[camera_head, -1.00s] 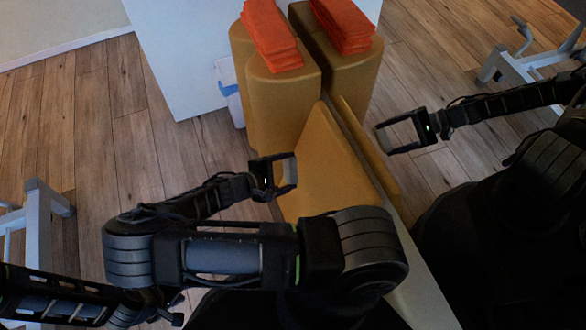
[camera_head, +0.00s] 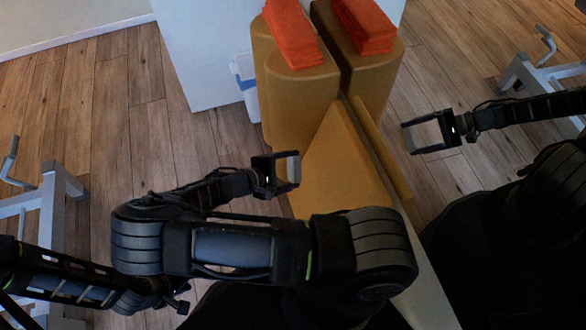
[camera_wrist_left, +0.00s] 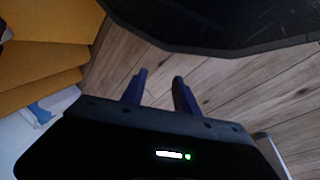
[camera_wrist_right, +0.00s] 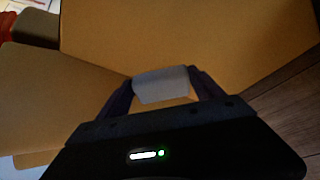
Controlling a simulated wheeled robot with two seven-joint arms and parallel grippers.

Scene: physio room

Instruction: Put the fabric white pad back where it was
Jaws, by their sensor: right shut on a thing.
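The white pad (camera_wrist_right: 162,85) is a small pale piece held between the fingers of my right gripper (camera_wrist_right: 160,88) in the right wrist view.
Wooden floor shows between.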

